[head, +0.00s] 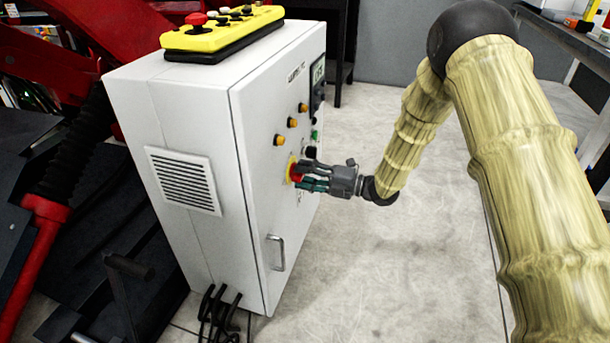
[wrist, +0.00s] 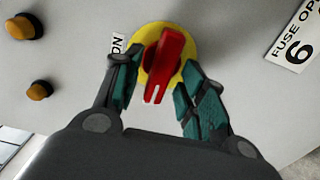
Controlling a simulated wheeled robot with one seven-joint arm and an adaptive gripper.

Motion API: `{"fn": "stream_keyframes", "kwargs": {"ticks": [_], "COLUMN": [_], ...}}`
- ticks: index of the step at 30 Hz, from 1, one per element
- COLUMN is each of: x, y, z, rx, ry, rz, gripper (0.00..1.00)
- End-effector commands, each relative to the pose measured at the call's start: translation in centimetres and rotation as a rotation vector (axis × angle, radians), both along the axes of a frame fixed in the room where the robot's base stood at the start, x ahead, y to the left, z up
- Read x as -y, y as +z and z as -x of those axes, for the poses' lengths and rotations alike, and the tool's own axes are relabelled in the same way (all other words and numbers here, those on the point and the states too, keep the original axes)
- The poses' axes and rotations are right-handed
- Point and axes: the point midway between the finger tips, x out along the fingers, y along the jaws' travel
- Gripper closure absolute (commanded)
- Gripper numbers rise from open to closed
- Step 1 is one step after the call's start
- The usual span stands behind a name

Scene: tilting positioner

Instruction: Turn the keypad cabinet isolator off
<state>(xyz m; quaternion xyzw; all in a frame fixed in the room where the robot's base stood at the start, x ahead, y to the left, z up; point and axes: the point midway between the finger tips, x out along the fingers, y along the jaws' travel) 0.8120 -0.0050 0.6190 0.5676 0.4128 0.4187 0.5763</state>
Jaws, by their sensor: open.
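The keypad cabinet (head: 262,130) is a white box with controls on its right-hand door. Its isolator is a red handle (wrist: 166,62) on a yellow round plate (wrist: 188,72). In the head view the red handle (head: 294,172) shows partly behind my fingers. My gripper (head: 303,177) reaches the door from the right, level with the isolator. In the wrist view its two green-padded fingertips (wrist: 158,88) are open, one on each side of the handle. I cannot tell whether either finger touches it. The handle's white mark points towards my gripper. An "ON" label is beside the plate, partly hidden by the left finger.
Orange buttons (head: 292,122) sit above the isolator, and a display (head: 318,72) is near the door's far edge. A metal door handle (head: 276,252) sticks out below. A yellow keypad (head: 222,32) lies on top. Red and black machinery stands left. The floor (head: 400,260) right of the cabinet is clear.

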Motion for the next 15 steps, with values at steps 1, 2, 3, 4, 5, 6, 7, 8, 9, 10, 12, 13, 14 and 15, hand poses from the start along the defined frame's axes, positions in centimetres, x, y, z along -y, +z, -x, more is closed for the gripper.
{"fn": "stream_keyframes", "kwargs": {"ticks": [1,2,3,4,5,6,7,8,9,10,12,13,14,15], "x": [0.4,0.7,1.2,1.6,2.1,2.7,3.2,3.8,4.5,5.0,6.3,6.8,7.3,7.9], "y": [0.0,0.0,0.0,0.0,0.1,0.1,0.0,0.0,0.0,0.0,0.0,0.0,0.0,0.0], "z": [0.1,0.2,0.3,0.4,0.5,0.7,0.9,1.1,1.4,1.5,1.9,2.1,2.3,2.5], "rx": [0.0,0.0,0.0,0.0,0.0,0.0,0.0,0.0,0.0,0.0,0.0,0.0,0.0,0.0], "ry": [-0.001,-0.001,-0.002,-0.003,-0.003,-0.004,-0.003,-0.003,-0.002,-0.003,-0.003,-0.003,-0.002,-0.002], "rz": [0.0,0.0,0.0,0.0,-0.001,0.0,0.0,0.0,0.0,0.0,0.0,0.0,0.0,-0.001], "gripper": [0.59,0.59,0.59,0.59,0.59,0.59,0.59,0.59,0.59,0.59,0.59,0.59,0.59,0.59]}}
